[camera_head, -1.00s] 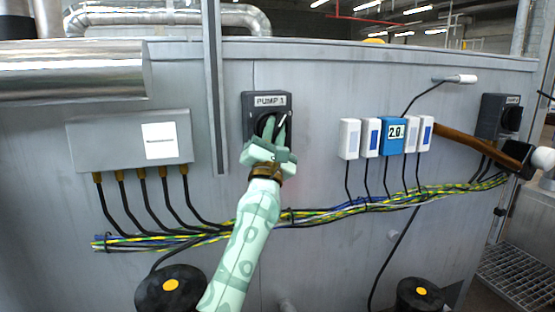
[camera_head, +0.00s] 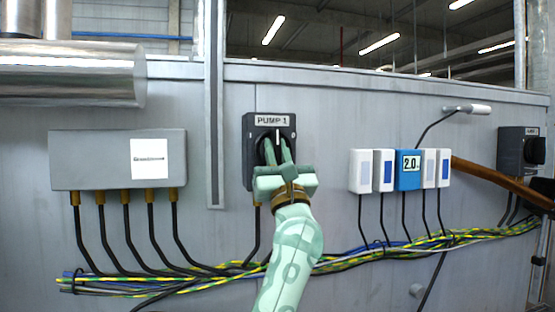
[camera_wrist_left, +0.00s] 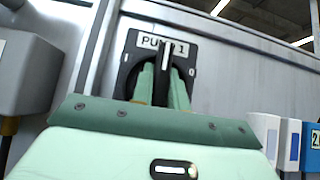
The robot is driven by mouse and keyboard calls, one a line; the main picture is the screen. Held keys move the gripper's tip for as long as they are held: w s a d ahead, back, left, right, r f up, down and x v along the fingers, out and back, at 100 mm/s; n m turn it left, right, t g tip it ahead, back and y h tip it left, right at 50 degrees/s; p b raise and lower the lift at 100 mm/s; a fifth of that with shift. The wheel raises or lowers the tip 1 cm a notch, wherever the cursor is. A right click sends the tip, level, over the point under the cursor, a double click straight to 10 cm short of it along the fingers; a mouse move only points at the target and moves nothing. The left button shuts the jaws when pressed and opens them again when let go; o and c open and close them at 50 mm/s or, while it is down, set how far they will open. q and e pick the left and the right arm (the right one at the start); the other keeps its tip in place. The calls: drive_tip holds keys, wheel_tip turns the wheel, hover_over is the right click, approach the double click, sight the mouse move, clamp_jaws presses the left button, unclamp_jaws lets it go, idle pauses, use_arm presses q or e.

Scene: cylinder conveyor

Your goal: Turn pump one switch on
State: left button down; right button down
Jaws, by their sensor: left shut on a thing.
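The pump one switch (camera_head: 285,124) is a dark box on the grey wall, labelled PUMP 1, with a black rotary knob. It also shows in the wrist view (camera_wrist_left: 130,62). My left gripper (camera_head: 277,152) is shut on the knob, one finger on each side of it. A white pointer line on the knob stands upright above the fingers in both views. In the wrist view my left gripper (camera_wrist_left: 163,85) covers the lower part of the knob. A "0" mark shows to the right of the knob there. My right gripper is not seen.
A grey junction box (camera_head: 100,160) with several cables is left of the switch. White modules and a blue one (camera_head: 407,181) reading 2.0 are to the right. Another dark switch box (camera_head: 510,150) is at the far right, near a brown bar (camera_head: 490,178). Cable bundles run below.

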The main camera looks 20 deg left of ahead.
use_arm(q)
drive_tip(key=shift+f, duration=0.1)
drive_tip(key=c, duration=1.4)
unclamp_jaws()
drive_tip(key=p+v, duration=0.1)
drive_tip(key=v, duration=1.5)
drive_tip(key=shift+d+f+p, duration=0.1)
drive_tip(key=shift+d+p, duration=0.05)
drive_tip(key=shift+p, duration=0.15)
